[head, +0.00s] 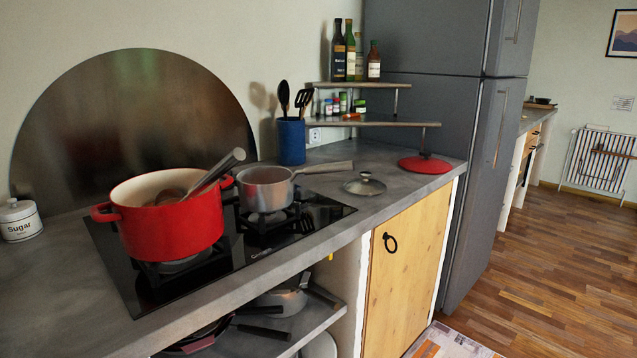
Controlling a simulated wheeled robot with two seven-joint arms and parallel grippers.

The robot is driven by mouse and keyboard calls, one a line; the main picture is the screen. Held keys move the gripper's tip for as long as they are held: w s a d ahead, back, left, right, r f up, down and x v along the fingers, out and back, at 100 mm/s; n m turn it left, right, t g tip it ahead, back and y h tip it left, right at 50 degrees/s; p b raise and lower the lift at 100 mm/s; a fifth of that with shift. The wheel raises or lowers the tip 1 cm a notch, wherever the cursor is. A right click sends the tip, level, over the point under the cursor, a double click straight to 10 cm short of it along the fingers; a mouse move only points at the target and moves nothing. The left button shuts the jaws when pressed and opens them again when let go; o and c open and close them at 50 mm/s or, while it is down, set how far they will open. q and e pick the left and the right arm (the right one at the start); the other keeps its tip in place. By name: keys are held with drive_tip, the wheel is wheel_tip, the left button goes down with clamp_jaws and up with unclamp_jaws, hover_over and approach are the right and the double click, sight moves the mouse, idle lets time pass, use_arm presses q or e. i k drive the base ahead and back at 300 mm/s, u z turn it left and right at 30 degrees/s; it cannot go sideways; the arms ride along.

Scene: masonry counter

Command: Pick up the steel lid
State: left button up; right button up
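The steel lid (364,186) lies flat on the grey counter, to the right of the cooktop. It is small and round, silvery, with a dark knob on top. It sits apart from the steel saucepan (265,190), whose handle points right and ends above and left of the lid. Neither of my grippers shows in the head view, so I cannot see whether they are open or shut.
A red pot (165,235) with a ladle stands on the black cooktop (325,209). A red lid (425,164) lies farther right on the counter (330,180). A blue utensil holder (291,142) and a shelf (370,124) stand behind. Counter around the steel lid is clear.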

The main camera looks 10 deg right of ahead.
sight(365, 186)
drive_tip(key=z, duration=1.95)
drive_tip(key=i, duration=2.1)
drive_tip(key=u, duration=3.3)
